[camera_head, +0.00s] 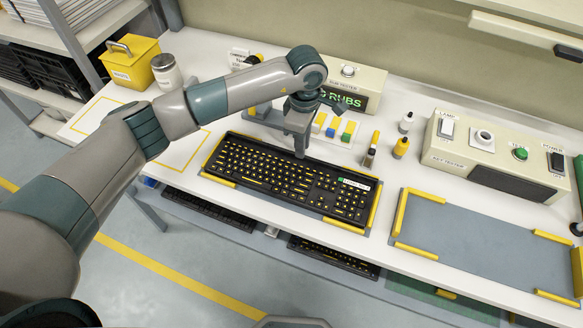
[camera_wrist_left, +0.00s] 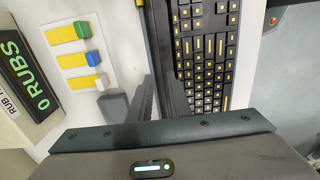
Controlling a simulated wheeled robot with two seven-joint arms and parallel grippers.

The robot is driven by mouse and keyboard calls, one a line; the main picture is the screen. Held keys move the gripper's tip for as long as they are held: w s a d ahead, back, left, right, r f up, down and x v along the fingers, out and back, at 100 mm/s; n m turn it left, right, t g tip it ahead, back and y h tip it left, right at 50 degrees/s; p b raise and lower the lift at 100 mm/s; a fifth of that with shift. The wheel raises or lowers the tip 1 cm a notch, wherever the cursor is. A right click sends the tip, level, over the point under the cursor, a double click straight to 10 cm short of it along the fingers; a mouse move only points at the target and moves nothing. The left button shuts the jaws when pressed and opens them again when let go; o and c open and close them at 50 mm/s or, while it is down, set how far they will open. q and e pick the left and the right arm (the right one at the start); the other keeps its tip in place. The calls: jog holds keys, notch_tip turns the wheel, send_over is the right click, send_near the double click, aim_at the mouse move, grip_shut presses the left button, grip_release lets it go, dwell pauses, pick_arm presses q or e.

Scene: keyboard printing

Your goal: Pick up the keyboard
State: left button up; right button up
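The black keyboard (camera_head: 290,175) with yellow key markings lies flat on the left mat, between yellow corner guides (camera_head: 345,224). A label strip shows at its back right. My left gripper (camera_head: 278,132) is over the keyboard's back edge, with its fingers spread apart and nothing seen between them. One finger points down close to that edge; I cannot tell whether it touches. In the left wrist view the keyboard (camera_wrist_left: 208,60) is on the right, beside a dark finger that hides part of its edge. My right gripper is not in view.
A rub tester (camera_head: 352,82) and colored blocks (camera_head: 346,130) stand behind the keyboard. Small bottles (camera_head: 401,148) stand to its right, near a key tester box (camera_head: 495,150). An empty grey mat (camera_head: 480,240) with yellow guides lies at the right. A yellow bin (camera_head: 132,64) stands back left.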

pick_arm(q)
jog(key=shift+f+p, duration=0.5)
jog(key=shift+f, duration=1)
grip_shut()
jog(key=shift+r, duration=0.1)
dwell(0.4)
